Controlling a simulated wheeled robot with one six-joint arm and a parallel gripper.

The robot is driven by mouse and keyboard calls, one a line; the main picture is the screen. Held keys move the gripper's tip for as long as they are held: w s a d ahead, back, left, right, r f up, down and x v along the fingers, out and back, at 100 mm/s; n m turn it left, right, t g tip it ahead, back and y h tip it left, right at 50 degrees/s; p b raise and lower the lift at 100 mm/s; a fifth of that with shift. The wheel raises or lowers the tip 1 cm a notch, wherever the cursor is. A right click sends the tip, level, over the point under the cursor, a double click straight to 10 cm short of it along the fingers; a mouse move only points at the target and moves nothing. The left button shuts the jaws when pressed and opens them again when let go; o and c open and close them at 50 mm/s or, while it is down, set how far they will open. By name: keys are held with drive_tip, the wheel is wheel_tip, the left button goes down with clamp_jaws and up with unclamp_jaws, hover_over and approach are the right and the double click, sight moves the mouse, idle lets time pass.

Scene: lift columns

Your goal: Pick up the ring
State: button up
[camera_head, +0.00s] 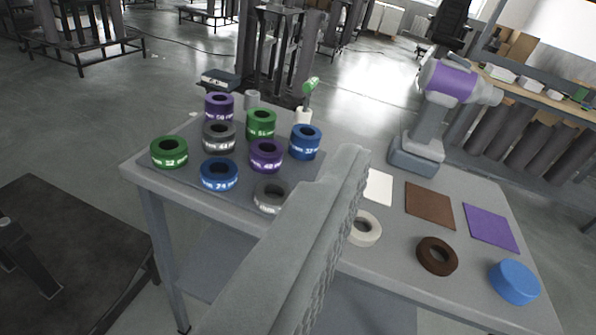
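Several rings are in view, and I cannot tell which one the task means. A white ring (373,236) lies flat on the grey table (400,277), partly hidden behind my gripper (352,158). A dark brown ring (437,269) lies flat to its right. Thicker labelled rings stand in rows on the left: purple (219,115), green (169,161), blue (219,183), and a grey one (268,204) partly covered by my gripper. My gripper shows as one long grey finger slanting across the middle, its textured face to the right. No ring is seen held.
A blue cylinder (514,283) sits at the front right. White (378,187), brown (430,206) and purple (491,229) squares lie behind the loose rings. A grey and purple arm-like device (430,120) stands at the table's back. A dark platform (60,240) is at left.

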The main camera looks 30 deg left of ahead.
drive_tip(key=w+a+f+n+g+y, duration=0.3)
drive_tip(key=w+f+y, duration=0.1)
drive_tip(key=w+f, duration=0.25)
drive_tip(key=n+g+y, duration=0.2)
drive_tip(key=g, duration=0.4)
approach(272, 188)
drive_tip(key=shift+w+a+f+y, duration=0.15)
drive_tip(key=shift+f, duration=0.25)
drive_tip(key=shift+w+a+f+y, duration=0.15)
drive_tip(key=shift+f, duration=0.25)
drive_tip(key=shift+r+x, duration=0.15)
drive_tip(key=shift+x, duration=1.2)
drive_tip(key=shift+r+x, duration=0.2)
drive_tip(key=shift+x, duration=1.1)
drive_tip(key=shift+w, duration=0.15)
drive_tip(key=c, duration=1.1)
